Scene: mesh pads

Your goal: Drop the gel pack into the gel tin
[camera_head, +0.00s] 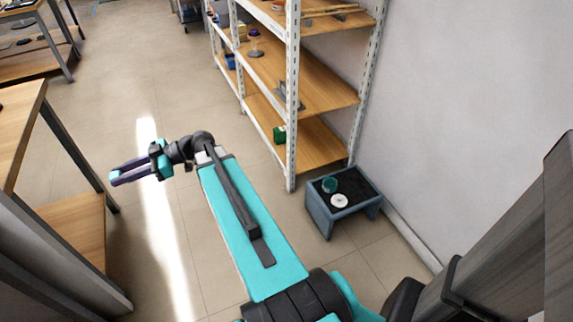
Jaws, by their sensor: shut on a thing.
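My gripper (114,178) is at the left, over the floor, with its fingers pointing left. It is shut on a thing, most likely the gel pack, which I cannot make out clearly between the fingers. A small teal round container (329,185), possibly the gel tin, stands on the low blue-grey table (321,211) at the right. A white round disc (339,201) lies beside it on the dark top. My gripper is well apart from this table, with my arm between them.
A white-framed shelf unit (291,120) with wooden boards stands behind the low table and holds several small items, among them a green box (279,135). A wooden table (18,125) is close at the left. A wall (460,120) bounds the right. The floor between is clear.

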